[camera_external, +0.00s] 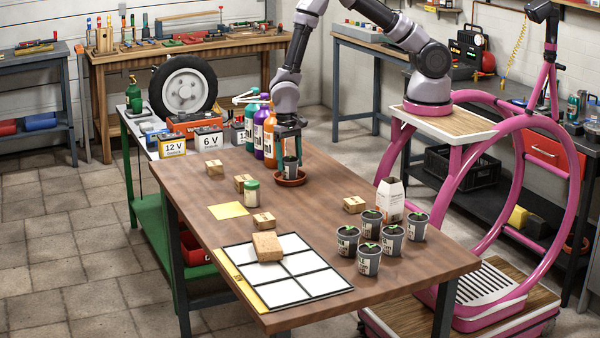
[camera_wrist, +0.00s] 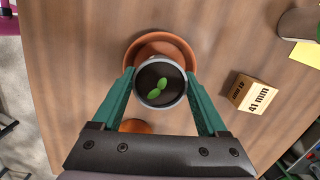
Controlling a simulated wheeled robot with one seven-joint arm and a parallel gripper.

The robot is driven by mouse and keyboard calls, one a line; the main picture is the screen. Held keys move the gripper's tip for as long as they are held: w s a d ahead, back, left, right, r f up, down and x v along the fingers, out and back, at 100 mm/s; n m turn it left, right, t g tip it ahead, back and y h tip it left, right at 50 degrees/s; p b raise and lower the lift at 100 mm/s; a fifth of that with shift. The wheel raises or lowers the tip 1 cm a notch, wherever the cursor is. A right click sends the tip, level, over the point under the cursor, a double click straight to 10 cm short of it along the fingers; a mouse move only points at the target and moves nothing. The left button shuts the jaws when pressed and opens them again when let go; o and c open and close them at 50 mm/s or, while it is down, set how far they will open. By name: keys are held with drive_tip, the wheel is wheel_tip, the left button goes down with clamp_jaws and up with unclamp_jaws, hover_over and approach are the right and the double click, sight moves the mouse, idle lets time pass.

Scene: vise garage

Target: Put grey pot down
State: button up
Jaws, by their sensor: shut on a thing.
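The grey pot (camera_wrist: 147,87) holds dark soil and a small green seedling. My gripper (camera_wrist: 158,92) is shut on it, with one green finger on each side of its rim. In the external view my gripper (camera_external: 290,150) points straight down and holds the grey pot (camera_external: 291,165) upright over a round terracotta saucer (camera_external: 289,181) at the table's far end. The wrist view shows the saucer's rim (camera_wrist: 160,38) around the far side of the pot. I cannot tell whether the pot's base touches the saucer.
Several similar potted seedlings (camera_external: 369,262) stand at the table's right. Bottles (camera_external: 270,138) stand just left of my gripper. Bare wood surrounds the saucer on the right.

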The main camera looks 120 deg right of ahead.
drive_tip(key=shift+f, duration=0.15)
drive_tip(key=o, duration=1.4)
wheel_tip(320, 180, up, 12)
drive_tip(key=d+r, duration=0.1)
wheel_tip(320, 180, up, 12)
drive_tip(key=n+t, duration=0.2)
drive_tip(key=n, duration=0.1)
hover_over(287, 158)
drive_tip(key=s+a, duration=0.3)
drive_tip(key=s+a+r+n+t, duration=0.1)
drive_tip(key=s+a+r+n, duration=0.1)
drive_tip(key=s+r, duration=0.5)
drive_tip(key=s+a+r+n+t, duration=0.2)
drive_tip(key=s+a+r+n, duration=0.1)
drive_tip(key=s+r, duration=0.3)
drive_tip(key=s+a+r+n+t, duration=0.2)
drive_tip(key=s+a+r+n, duration=0.1)
drive_tip(key=s+r, duration=0.4)
drive_tip(key=shift+s+a+r+n+y, duration=0.1)
drive_tip(key=shift+s+r+n+y, duration=0.15)
drive_tip(key=shift+s, duration=0.4)
drive_tip(key=shift+s+a+r+n+y, duration=0.15)
drive_tip(key=shift+s+n, duration=0.2)
drive_tip(key=shift+s, duration=0.3)
